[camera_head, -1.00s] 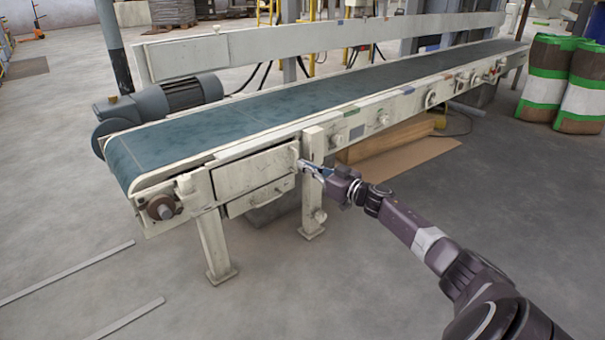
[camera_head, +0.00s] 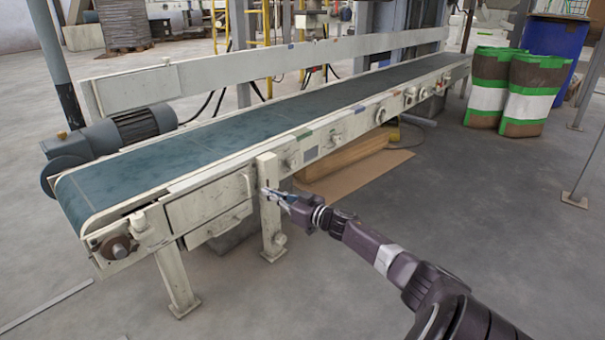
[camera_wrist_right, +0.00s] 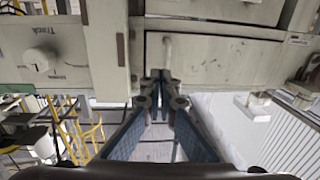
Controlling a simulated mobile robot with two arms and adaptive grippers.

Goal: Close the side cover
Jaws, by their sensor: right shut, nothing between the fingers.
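The side cover (camera_head: 207,207) is a pale, worn panel on the near side of the conveyor frame, left of a support post (camera_head: 270,213). In the head view it sits about in line with the frame; I cannot tell if it is fully flush. The cover also fills the upper right of the right wrist view (camera_wrist_right: 225,62), with a small upright handle (camera_wrist_right: 167,50) at its edge. My right gripper (camera_head: 266,190) is shut and empty, in front of the post near the handle. In the right wrist view its fingertips (camera_wrist_right: 160,76) are together just below the handle. My left gripper is not in view.
The blue conveyor belt (camera_head: 240,125) runs to the far right. A grey motor (camera_head: 140,124) stands behind its near end. A cardboard sheet (camera_head: 355,174) lies under the frame. Striped bags (camera_head: 527,95) and a blue barrel (camera_head: 555,45) stand at right. The floor in front is mostly clear.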

